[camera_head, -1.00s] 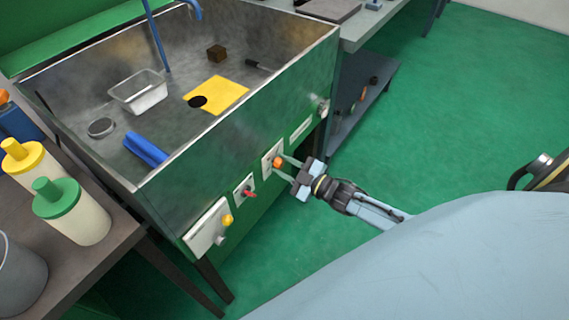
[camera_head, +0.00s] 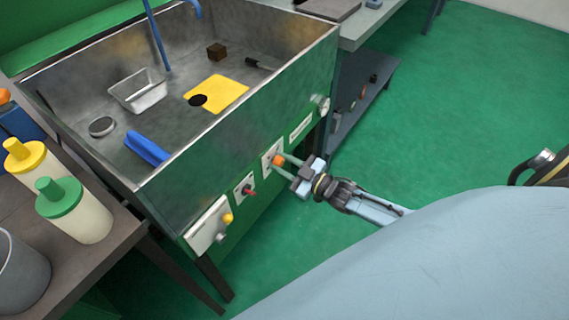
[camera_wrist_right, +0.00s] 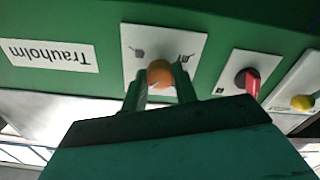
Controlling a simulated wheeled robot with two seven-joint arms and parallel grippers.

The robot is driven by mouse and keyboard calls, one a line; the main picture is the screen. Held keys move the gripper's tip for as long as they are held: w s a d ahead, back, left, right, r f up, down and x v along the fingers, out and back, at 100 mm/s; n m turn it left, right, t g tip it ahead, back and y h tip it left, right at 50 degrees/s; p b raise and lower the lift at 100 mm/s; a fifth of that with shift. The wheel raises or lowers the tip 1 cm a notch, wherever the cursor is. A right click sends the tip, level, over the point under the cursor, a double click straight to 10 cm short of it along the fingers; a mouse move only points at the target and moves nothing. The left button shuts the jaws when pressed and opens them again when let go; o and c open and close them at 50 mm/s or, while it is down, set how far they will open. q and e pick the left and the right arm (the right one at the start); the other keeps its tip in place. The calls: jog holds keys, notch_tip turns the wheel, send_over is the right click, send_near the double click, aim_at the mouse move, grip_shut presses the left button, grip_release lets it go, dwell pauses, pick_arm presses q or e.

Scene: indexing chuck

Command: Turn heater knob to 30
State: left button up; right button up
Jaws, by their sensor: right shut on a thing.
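An orange knob (camera_head: 278,160) sits on a white plate (camera_head: 267,167) on the green front of the metal sink unit. In the right wrist view the orange knob (camera_wrist_right: 160,74) is between my fingertips, on a white plate (camera_wrist_right: 186,46) with small dark marks that are too small to read. My right gripper (camera_head: 282,163) is shut on the orange knob, its two fingers on either side of it. It also fills the lower right wrist view (camera_wrist_right: 155,90). I cannot tell which knob is the heater knob, or its setting. My left gripper is not in view.
A red knob (camera_head: 249,191) and a yellow knob (camera_head: 228,218) are on plates to the left. A "Trauholm" label (camera_wrist_right: 48,54) sits beside the orange knob's plate. A side table (camera_head: 110,235) with bottles stands at left. Green floor (camera_head: 470,110) is clear at right.

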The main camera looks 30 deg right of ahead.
jog(key=o, duration=1)
jog(key=shift+c, duration=0.2)
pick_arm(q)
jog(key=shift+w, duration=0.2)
pick_arm(e)
jog(key=shift+s, duration=0.1)
jog(key=shift+s+d, duration=0.2)
jog(key=shift+s, duration=0.15)
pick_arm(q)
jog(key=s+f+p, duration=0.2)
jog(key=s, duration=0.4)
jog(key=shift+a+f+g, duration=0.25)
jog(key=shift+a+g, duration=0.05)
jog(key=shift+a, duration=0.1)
pick_arm(e)
jog(key=v, duration=1.2)
jog(key=shift+s+d, duration=0.1)
jog(key=shift+s, duration=0.05)
